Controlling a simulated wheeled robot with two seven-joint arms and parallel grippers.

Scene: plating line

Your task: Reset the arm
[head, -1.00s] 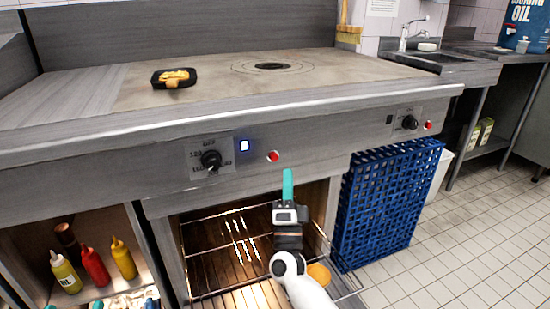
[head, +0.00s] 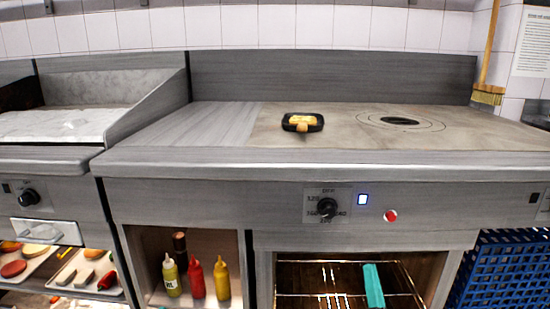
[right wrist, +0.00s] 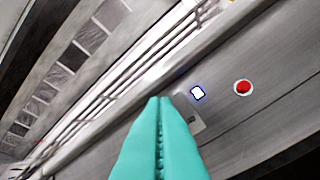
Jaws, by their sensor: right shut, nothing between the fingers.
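My right gripper (head: 373,287) shows at the bottom of the head view as teal fingers in front of the open oven compartment. In the right wrist view its two teal fingers (right wrist: 160,130) are pressed together with nothing between them. They point at the stove's metal front, near the lit blue-white switch (right wrist: 197,93) and the red light (right wrist: 243,87). The rest of the right arm is below the head picture. My left gripper is in neither view.
The stove top (head: 350,138) holds a black dish (head: 289,127) with yellow food. Sauce bottles (head: 196,278) stand in the cubby left of the oven compartment (head: 300,272). A blue crate (head: 505,270) stands at the right. A knob (head: 327,208) sticks out of the stove front.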

